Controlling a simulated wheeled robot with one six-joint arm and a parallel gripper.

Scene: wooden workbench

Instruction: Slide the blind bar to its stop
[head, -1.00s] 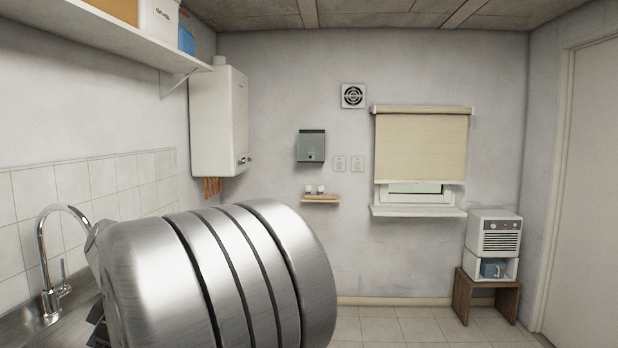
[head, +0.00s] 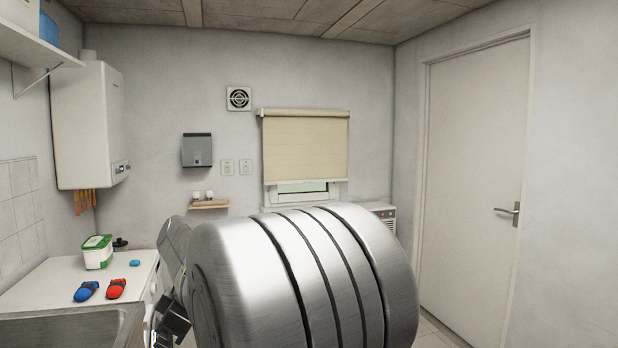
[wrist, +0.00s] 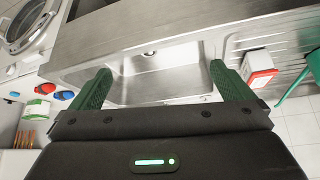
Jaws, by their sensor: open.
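The beige roller blind (head: 305,145) hangs over the window on the far wall. Its bottom bar (head: 306,181) lies low across the window, with a strip of pane (head: 302,189) showing beneath it. The bar's stop cannot be made out. My gripper (wrist: 160,78) shows in the wrist view with its two green fingers wide apart and nothing between them. It is over the steel sink (wrist: 150,75), well away from the blind. My large metal arm link covers the lower middle of the head view and hides the area under the window.
A white worktop (head: 60,275) at left carries a green-and-white tub (head: 97,252), a blue item (head: 87,291) and a red item (head: 116,289). A small shelf (head: 208,204) holds two cups. A closed door (head: 470,180) stands at right. A white appliance (head: 382,212) is partly hidden.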

